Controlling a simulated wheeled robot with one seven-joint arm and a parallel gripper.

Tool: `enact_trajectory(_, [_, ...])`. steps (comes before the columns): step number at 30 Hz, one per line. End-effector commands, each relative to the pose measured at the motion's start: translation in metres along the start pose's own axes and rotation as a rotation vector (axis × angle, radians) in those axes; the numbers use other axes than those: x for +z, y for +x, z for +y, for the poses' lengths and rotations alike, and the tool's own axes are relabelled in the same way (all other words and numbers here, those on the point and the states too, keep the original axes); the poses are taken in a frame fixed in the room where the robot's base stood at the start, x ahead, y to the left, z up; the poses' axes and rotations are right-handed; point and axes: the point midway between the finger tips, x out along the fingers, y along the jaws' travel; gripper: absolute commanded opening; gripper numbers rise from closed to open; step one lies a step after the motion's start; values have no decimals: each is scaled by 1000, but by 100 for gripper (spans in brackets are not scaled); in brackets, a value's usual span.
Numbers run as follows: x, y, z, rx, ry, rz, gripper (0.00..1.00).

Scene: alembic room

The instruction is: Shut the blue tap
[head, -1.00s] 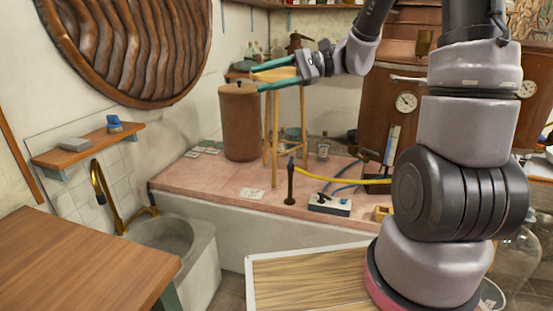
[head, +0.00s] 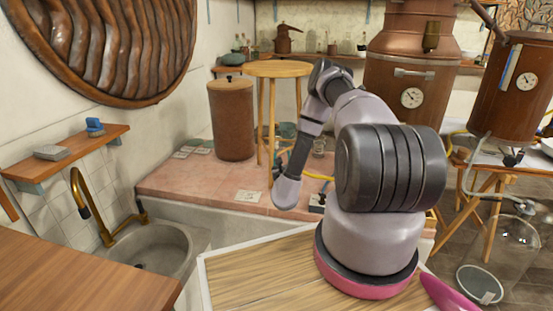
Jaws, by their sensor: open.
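The blue tap, which stood on the pink-tiled bench as a dark upright pipe with a small blue top, is now mostly hidden behind my arm. A small dark and bluish piece at the arm's left edge may be part of it, but I cannot tell. My gripper (head: 281,150) is largely hidden by my bent arm. Bits of its teal fingers seem to show beside the stool legs, apart from each other and with nothing seen between them. I cannot tell whether they touch the tap. A yellow hose (head: 320,177) shows behind the arm.
A wooden stool (head: 278,69) and a brown cylinder (head: 232,120) stand on the pink-tiled bench (head: 180,187). A stone sink (head: 190,243) with a brass faucet (head: 84,205) is at left. A wooden table (head: 70,275) fills the lower left. Copper vessels (head: 412,85) stand behind.

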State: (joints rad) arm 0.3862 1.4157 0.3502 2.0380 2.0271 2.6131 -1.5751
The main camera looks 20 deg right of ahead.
Motion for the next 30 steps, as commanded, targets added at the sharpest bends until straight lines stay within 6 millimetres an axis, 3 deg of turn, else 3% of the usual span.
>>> enact_trajectory(1, [-25, -13, -10, -56, -18, 51, 53])
enact_trajectory(3, [-45, -24, -21, -115, -42, 98, 53])
enact_trajectory(6, [-60, -34, -30, -162, -62, 135, 53])
enact_trajectory(10, [-66, -32, -34, -179, -67, 146, 53])
enact_trajectory(14, [-68, -17, -37, -180, -67, 145, 53])
enact_trajectory(24, [-75, 44, -48, -177, -66, 143, 53])
enact_trajectory(30, [-78, 64, -50, -174, -66, 142, 53])
